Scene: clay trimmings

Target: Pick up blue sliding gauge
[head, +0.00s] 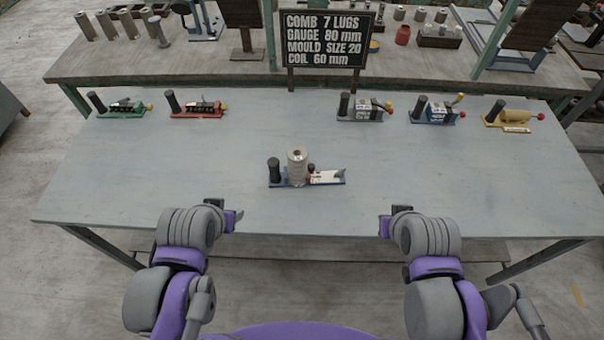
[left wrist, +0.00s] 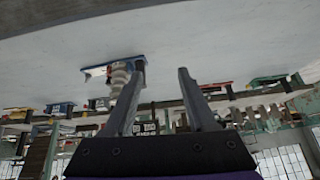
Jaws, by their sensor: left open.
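A blue-based device (head: 334,182) stands near the middle of the grey table, with a black upright post, a beige ribbed cylinder and a white plate. It also shows in the left wrist view (left wrist: 136,66), upside down, close to the fingers. Another blue-based device (head: 436,113), with a black post and a yellow-and-red end, stands at the back right. I cannot tell for sure which one is the sliding gauge. My left gripper (head: 236,220) is at the table's front edge, left of the middle device; its fingers (left wrist: 160,77) are apart and empty. My right gripper (head: 385,228) is at the front edge, its jaws unclear.
Along the table's back stand similar green (head: 121,107), red (head: 197,106), grey (head: 363,110) and yellow (head: 514,119) devices. A sign (head: 326,38) reads comb 7 lugs, gauge 80 mm, mould size 20, coil 60 mm. The table front (head: 200,170) is mostly clear.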

